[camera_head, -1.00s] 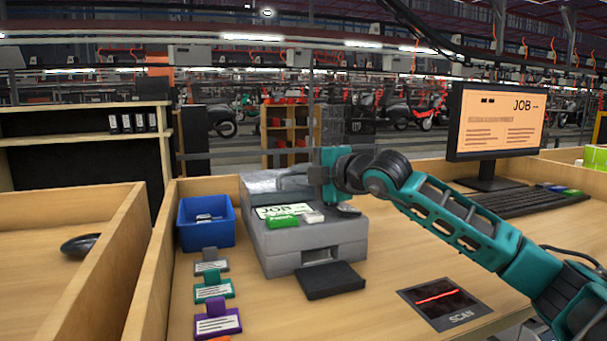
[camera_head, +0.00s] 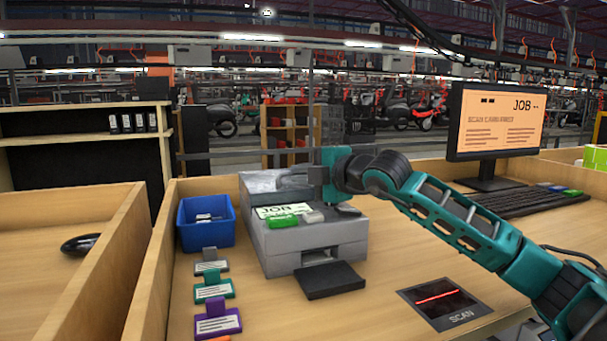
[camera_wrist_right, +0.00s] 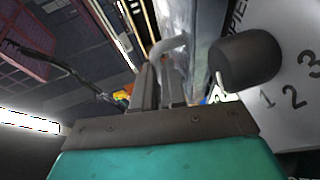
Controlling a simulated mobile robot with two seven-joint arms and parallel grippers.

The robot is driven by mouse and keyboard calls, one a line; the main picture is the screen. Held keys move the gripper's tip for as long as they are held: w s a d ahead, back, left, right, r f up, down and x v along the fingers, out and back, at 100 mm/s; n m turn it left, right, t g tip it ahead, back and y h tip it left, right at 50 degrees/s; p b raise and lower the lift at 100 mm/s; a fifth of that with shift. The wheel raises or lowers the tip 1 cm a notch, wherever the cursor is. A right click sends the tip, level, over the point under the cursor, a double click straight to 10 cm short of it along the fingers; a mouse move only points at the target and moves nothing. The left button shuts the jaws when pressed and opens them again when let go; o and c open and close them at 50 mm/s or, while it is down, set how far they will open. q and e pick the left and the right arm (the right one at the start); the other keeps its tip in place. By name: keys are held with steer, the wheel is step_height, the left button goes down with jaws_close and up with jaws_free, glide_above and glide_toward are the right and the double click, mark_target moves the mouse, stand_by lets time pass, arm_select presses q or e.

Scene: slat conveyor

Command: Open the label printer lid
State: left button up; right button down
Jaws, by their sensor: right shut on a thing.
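My right gripper (camera_head: 312,178) is at the lid's right side, shut on the lid handle. In the right wrist view the curved grey handle (camera_wrist_right: 168,46) runs from the shiny lid (camera_wrist_right: 205,40) down between the fingers (camera_wrist_right: 160,85). The gripper partly hides the handle in the head view. My left gripper is out of view.
A blue bin (camera_head: 206,232) stands left of the printer, with several coloured tags (camera_head: 217,318) in front of it. A black tray (camera_head: 330,281) sits at the printer's front. A scan pad (camera_head: 444,302), keyboard (camera_head: 524,206) and monitor (camera_head: 497,122) are to the right.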

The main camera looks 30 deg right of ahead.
steer(key=r+p, duration=0.1)
steer(key=p, duration=0.1)
steer(key=r+g+p, duration=0.1)
steer(key=p, duration=0.1)
steer(key=shift+w+d+r, duration=0.1)
steer(key=shift+w+r, duration=0.3)
steer(key=r+p, duration=0.1)
steer(key=w+r+g+p, duration=0.1)
steer(key=p, duration=0.3)
steer(key=shift+w+d+r+m, duration=0.2)
steer(key=shift+w+r+m, duration=0.1)
steer(key=shift+r+m, duration=0.1)
steer(key=shift+w+d+r+g+p, duration=0.1)
steer(key=shift+w+r+g+p, duration=0.15)
steer(key=shift+p, duration=0.2)
arm_select(q)
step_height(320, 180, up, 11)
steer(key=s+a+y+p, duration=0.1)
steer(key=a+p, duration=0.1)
steer(key=p, duration=0.3)
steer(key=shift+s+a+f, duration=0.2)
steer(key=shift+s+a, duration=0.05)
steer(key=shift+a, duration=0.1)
arm_select(e)
steer(key=w+d+r, duration=0.1)
steer(key=w+r, duration=0.2)
steer(key=w, duration=0.1)
steer(key=shift+w+d+r, duration=0.15)
steer(key=shift+w+r, duration=0.25)
